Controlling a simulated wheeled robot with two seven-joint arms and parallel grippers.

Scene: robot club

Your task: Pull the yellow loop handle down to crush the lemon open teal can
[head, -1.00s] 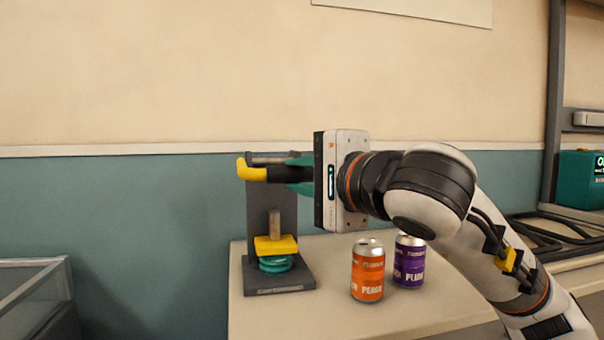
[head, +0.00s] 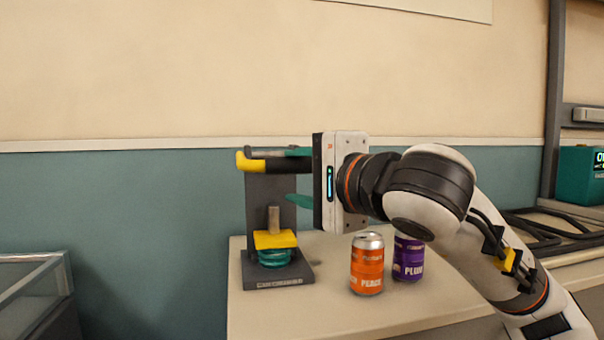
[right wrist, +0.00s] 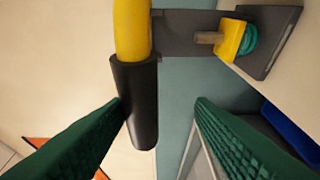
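The can crusher (head: 258,212) stands on the table. Its handle has a yellow end (head: 249,162) and a black grip, which points right toward my right gripper. The teal can (head: 275,258) sits under the yellow press plate (head: 275,239), squashed into a low, folded stack. My right gripper (head: 299,177) is open, with one green finger above the grip's level and one below. In the right wrist view the black grip (right wrist: 136,105) lies close to the left finger; I cannot tell if they touch. My left gripper is out of view.
An orange peach can (head: 367,266) and a purple plum can (head: 408,258) stand on the table (head: 330,315) right of the crusher, below my right arm. A glass-topped case (head: 35,290) is at lower left. Dark cables (head: 550,228) lie at right.

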